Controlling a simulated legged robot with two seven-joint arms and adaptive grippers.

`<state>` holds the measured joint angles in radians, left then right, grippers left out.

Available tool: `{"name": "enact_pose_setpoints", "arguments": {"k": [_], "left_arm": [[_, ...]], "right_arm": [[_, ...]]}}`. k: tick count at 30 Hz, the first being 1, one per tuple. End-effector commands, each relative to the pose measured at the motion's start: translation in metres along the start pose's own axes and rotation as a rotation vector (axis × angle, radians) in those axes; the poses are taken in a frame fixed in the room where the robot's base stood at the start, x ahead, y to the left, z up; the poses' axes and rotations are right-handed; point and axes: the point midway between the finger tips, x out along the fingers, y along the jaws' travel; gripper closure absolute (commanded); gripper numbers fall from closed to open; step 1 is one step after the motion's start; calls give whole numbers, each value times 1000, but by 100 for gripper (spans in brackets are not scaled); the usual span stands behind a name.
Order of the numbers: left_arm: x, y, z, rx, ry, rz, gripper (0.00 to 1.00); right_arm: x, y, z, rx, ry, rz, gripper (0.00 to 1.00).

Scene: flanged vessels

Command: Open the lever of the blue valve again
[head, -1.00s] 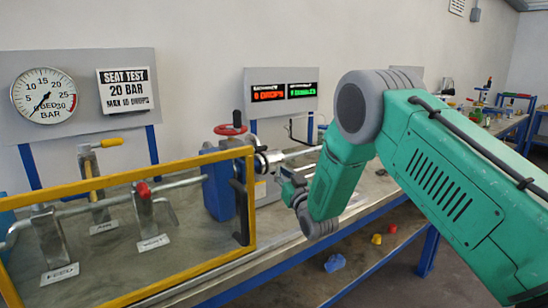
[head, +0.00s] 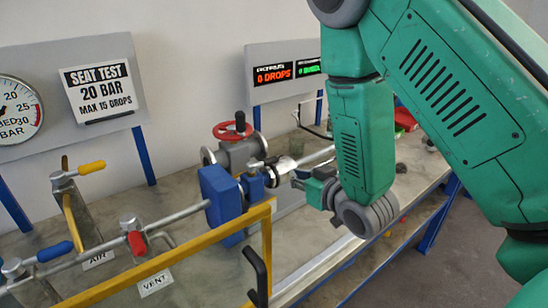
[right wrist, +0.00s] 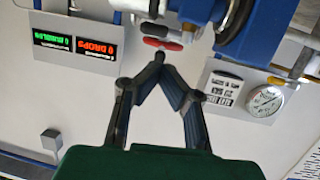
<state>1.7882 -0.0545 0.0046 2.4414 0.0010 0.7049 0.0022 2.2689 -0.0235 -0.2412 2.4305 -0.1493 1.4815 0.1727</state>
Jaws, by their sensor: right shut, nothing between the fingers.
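The lever with the blue handle (head: 55,251) is at the lower left of the head view. It sits on the pipe, its handle roughly along the pipe. A blue block (head: 222,200) with a smaller blue part (head: 254,186) is on the same pipe further right. My right gripper (head: 297,183) is just right of these blue parts, well away from the blue handle. In the right wrist view its fingers (right wrist: 160,62) meet at the tips and hold nothing. The blue handle cannot be made out there. My left gripper is out of view.
A yellow guard frame (head: 170,258) with a black handle (head: 257,272) stands in front of the pipework. Yellow (head: 90,167) and red (head: 137,243) levers are nearby. A red handwheel (head: 233,130) tops a grey valve behind. Bench edge (head: 330,262) is in front.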

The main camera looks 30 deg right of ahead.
Motion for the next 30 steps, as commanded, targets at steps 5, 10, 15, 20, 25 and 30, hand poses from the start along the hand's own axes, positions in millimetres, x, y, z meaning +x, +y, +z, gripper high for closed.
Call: {"name": "enact_pose_setpoints", "arguments": {"k": [5, 10, 15, 20, 25, 30], "left_arm": [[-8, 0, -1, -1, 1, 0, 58], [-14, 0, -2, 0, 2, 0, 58], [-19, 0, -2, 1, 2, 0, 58], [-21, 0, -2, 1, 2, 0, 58], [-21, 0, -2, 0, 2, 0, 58], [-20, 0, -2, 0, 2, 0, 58]], "right_arm": [[44, 9, 2, 7, 0, -2, 100], [78, 15, 4, 13, 0, -2, 100], [102, 12, 2, 10, 2, -1, 100], [113, 6, 1, 5, 1, 2, 100], [115, 2, 0, 2, 0, 1, 100], [116, 9, 2, 8, 1, 1, 100]]}}
